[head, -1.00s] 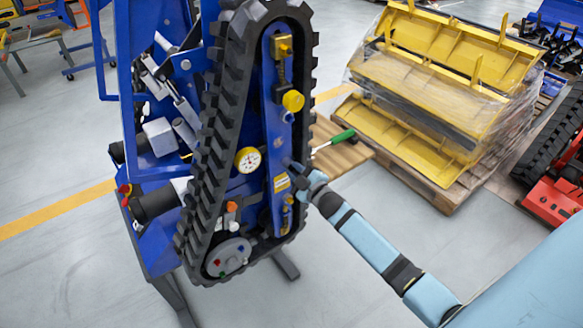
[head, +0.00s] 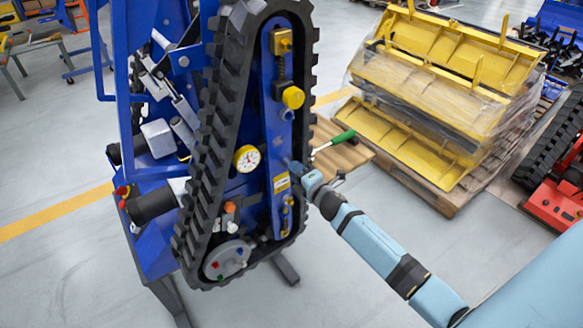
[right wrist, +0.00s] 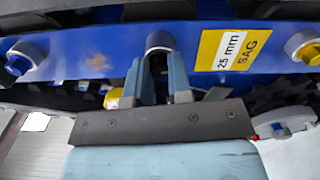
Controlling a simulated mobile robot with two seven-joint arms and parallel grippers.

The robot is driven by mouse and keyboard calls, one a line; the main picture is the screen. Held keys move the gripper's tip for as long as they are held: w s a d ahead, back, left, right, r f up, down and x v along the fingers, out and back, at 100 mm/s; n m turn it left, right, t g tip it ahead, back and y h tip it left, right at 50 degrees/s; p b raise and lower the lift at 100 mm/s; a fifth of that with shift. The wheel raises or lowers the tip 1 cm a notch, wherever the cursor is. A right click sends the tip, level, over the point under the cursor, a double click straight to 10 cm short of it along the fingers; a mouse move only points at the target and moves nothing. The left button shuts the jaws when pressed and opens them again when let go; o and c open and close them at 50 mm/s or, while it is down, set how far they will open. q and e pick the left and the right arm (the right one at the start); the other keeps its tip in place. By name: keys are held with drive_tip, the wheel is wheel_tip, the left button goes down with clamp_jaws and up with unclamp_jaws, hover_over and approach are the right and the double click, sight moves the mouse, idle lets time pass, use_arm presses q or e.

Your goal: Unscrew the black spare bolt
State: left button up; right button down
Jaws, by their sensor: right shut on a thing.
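My right gripper (head: 292,165) reaches the blue side plate (head: 275,130) inside the black track loop, just above a yellow label (head: 281,182). In the right wrist view its two blue-grey fingers (right wrist: 160,68) are closed at a round grey collar (right wrist: 159,40) in the blue plate. The fingers are shut on a small dark part there, which I take for the black spare bolt; the fingers hide most of it. Another grey collar (right wrist: 27,52) with a blue head sits at the left. My left gripper is not in view.
The tracked carrier's black rubber track (head: 225,110) surrounds the plate. A pressure gauge (head: 247,158) and a yellow knob (head: 293,97) are close by. A green-handled tool (head: 343,137) lies on a wooden surface (head: 345,158) behind my wrist. Stacked yellow parts (head: 440,90) stand on a pallet at right.

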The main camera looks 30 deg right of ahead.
drive_tip(key=n+b, duration=0.2)
drive_tip(key=n, duration=0.7)
drive_tip(key=shift+d+r+n, duration=0.1)
drive_tip(key=shift+r+n, duration=0.05)
drive_tip(key=shift+n, duration=0.25)
drive_tip(key=c, duration=1.2)
unclamp_jaws()
